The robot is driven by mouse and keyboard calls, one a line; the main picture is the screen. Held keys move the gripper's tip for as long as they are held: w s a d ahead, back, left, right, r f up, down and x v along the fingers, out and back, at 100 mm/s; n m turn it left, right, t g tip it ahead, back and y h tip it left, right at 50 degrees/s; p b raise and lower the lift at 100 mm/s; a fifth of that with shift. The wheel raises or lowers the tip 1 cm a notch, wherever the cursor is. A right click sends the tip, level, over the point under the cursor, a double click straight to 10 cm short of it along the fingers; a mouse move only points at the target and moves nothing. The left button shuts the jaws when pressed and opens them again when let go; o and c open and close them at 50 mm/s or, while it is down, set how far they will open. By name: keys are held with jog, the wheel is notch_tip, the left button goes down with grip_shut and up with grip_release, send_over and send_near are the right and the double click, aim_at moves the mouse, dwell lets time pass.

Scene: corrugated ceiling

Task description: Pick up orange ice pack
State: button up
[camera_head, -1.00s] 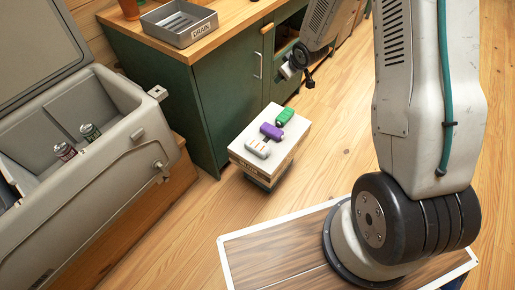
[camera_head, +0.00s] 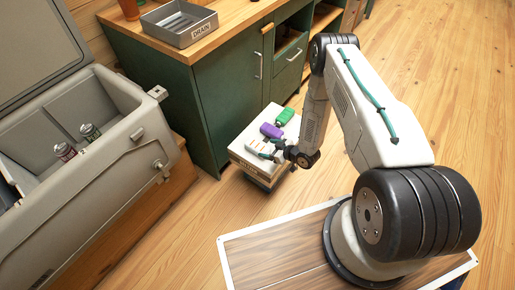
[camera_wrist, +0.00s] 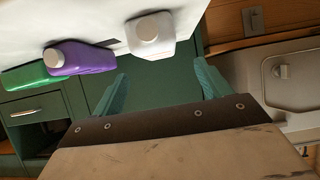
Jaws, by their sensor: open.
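On top of a white box (camera_head: 240,158), three bottle-like packs lie in a row: a green pack (camera_head: 284,117), a purple pack (camera_head: 271,131) and a white pack (camera_head: 259,146) with faint orange marks. No plainly orange pack shows in either view. My gripper (camera_head: 272,153) is at the near edge of the box, beside the white pack and partly over it. In the wrist view my gripper (camera_wrist: 160,88) is open, its teal fingers apart with nothing between them. The white pack (camera_wrist: 151,34) lies ahead of the gap. The purple pack (camera_wrist: 80,58) and green pack (camera_wrist: 28,76) lie left.
The floor to the right is free.

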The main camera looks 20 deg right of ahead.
aim_at(258, 146)
jog(key=x, duration=0.6)
jog(key=shift+w+f, duration=0.15)
jog(key=shift+w, duration=0.1)
jog(key=shift+c, duration=0.3)
jog(key=c, duration=1.2)
